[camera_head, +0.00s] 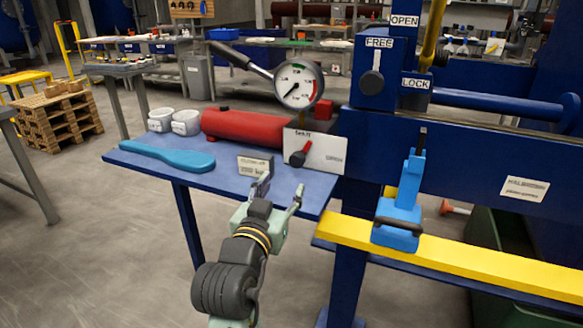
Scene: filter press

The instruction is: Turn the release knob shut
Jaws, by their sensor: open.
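The release knob (297,158) is a small black knob with a red pointer, on the front of a pale box (325,147) on the blue shelf. Its red pointer tilts up and to the right, between a small label above it and the OPEN label at its right. My gripper (281,187) is open and empty over the front of the shelf. It is in front of and below the knob, apart from it. The red pump cylinder (240,128) joins the box at left. A pressure gauge (299,86) stands above the box.
A blue paddle-like tool (166,157) and two white cups (186,122) lie left on the blue shelf (225,182). A small card stands behind my gripper. A blue clamp (400,210) sits on the yellow bar (470,262) at right. The FREE/LOCK lever box (375,70) is upper right.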

